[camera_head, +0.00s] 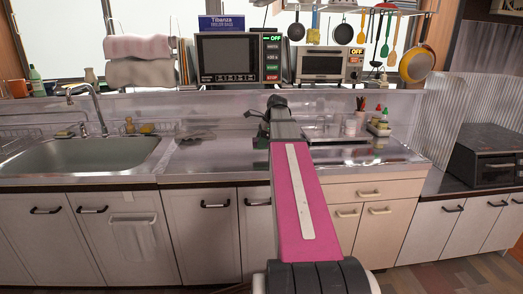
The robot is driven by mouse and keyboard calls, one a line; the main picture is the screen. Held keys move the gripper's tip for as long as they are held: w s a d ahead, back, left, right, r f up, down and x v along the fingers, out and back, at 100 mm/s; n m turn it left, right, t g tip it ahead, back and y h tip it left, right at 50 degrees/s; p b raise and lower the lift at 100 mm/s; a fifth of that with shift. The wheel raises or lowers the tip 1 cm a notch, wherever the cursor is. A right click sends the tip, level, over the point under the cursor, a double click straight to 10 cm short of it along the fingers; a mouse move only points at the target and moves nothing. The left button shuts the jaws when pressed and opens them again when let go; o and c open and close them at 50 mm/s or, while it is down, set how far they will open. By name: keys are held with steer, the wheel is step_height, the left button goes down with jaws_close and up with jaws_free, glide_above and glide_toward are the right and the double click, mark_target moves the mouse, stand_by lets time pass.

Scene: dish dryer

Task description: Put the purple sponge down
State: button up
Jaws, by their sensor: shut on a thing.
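My arm reaches forward over the counter. My gripper (262,138) is at its far end, small and dark, above the metal countertop (225,160) to the right of the sink. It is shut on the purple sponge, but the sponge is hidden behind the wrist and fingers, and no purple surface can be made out. I cannot tell whether the sponge touches the counter.
The sink (80,155) with its faucet (90,105) lies left. A dish rack (325,132), cups (352,124) and bottles (380,122) stand right of my arm. A microwave (238,58) is on the shelf behind. The counter left of my gripper has bare room.

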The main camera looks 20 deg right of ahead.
mark_target(261, 156)
steer(key=shift+d+f, duration=0.1)
steer(key=shift+f, duration=1.95)
steer(key=shift+f, duration=0.1)
steer(key=o, duration=0.9)
steer(key=v, duration=1.2)
steer(key=shift+s, duration=0.1)
